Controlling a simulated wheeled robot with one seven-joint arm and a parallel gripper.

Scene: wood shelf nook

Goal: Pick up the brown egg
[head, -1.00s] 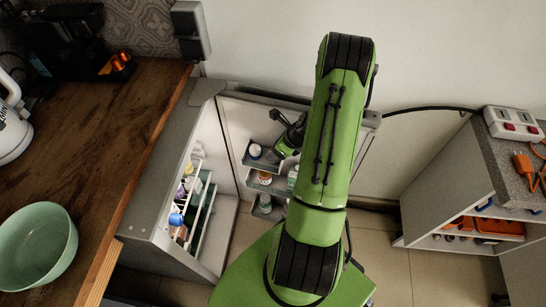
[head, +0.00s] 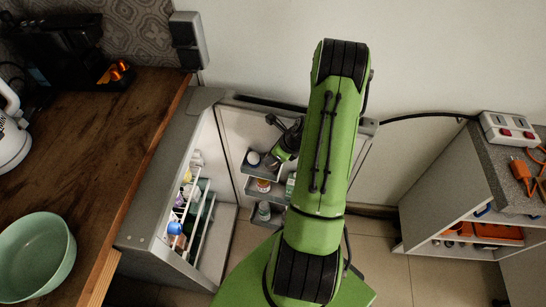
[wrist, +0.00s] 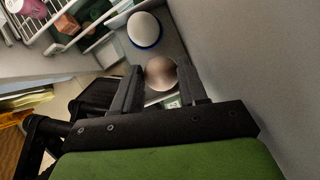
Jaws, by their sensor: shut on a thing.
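The brown egg (wrist: 160,73) shows in the wrist view between the two fingers of my gripper (wrist: 158,84). My gripper is shut on it. It is over a grey door shelf (wrist: 172,42), and a white round thing with a blue rim (wrist: 144,29) sits on that shelf just beyond the egg. In the head view my gripper (head: 272,160) is at the upper door shelf of the open fridge, beside the white round thing (head: 253,158). I cannot make out the egg there.
The fridge door (head: 232,130) stands open, with bottles on its lower shelves. Fridge racks (head: 196,225) with several items are to the left. A wooden counter (head: 110,130) bears a green bowl (head: 38,252). A grey wall is close to my gripper's right in the wrist view.

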